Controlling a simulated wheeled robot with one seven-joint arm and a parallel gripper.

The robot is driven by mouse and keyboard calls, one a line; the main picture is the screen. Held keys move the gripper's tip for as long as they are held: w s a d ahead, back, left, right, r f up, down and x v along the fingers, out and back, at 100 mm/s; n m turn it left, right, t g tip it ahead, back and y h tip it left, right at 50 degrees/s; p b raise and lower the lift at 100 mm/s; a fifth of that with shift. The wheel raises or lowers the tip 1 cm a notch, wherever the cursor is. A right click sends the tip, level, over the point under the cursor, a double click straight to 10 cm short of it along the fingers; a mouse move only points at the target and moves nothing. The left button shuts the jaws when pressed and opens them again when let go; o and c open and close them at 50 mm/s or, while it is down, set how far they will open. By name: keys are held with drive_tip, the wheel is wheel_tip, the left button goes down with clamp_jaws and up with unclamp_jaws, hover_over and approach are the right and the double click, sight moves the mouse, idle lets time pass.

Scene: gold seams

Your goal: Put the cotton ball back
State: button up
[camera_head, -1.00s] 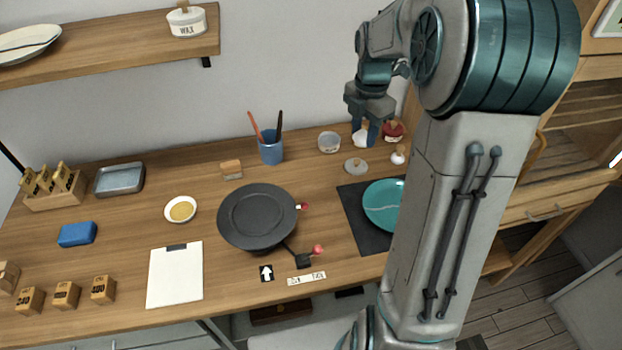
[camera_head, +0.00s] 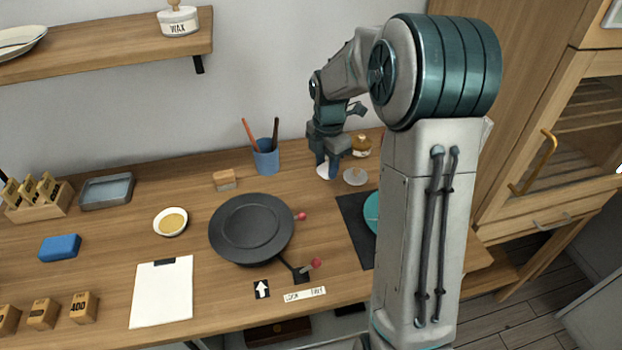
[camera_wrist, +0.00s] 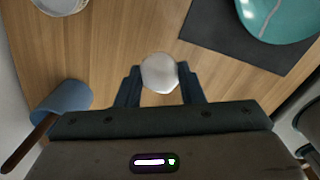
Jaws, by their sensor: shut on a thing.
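The cotton ball is a white round ball (camera_wrist: 160,73) between my two fingertips in the wrist view. My gripper (camera_wrist: 160,88) is shut on it. In the head view my gripper (camera_head: 326,168) points down at the back of the bench, right of the blue brush cup (camera_head: 266,158), with the white of the ball (camera_head: 325,174) at its tips. I cannot tell how high the ball is above the wood. A round pale lid with a knob (camera_head: 355,177) lies just right of my gripper. The clear jar is hidden behind my gripper in the head view.
An amber jar (camera_head: 361,147) stands behind the lid. A black round stand (camera_head: 251,228) is in front of my gripper to the left. A teal plate (camera_head: 371,212) on a dark mat (camera_head: 353,225) is partly behind my arm. A wooden block (camera_head: 225,180) lies left of the cup.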

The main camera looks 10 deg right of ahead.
sight(311, 190)
drive_tip(key=a, duration=0.1)
drive_tip(key=w+a+f, duration=0.1)
drive_tip(key=a+f, duration=0.1)
drive_tip(key=shift+w+a+f, duration=0.15)
drive_tip(key=shift+w+a, duration=0.05)
drive_tip(key=shift+w, duration=0.2)
drive_tip(key=shift+a+f, duration=0.1)
drive_tip(key=shift+f, duration=0.1)
drive_tip(key=shift+f+p, duration=0.35)
drive_tip(key=shift+f, duration=1.5)
drive_tip(key=shift+f, duration=0.2)
drive_tip(key=o, duration=0.9)
drive_tip(key=shift+r, duration=0.15)
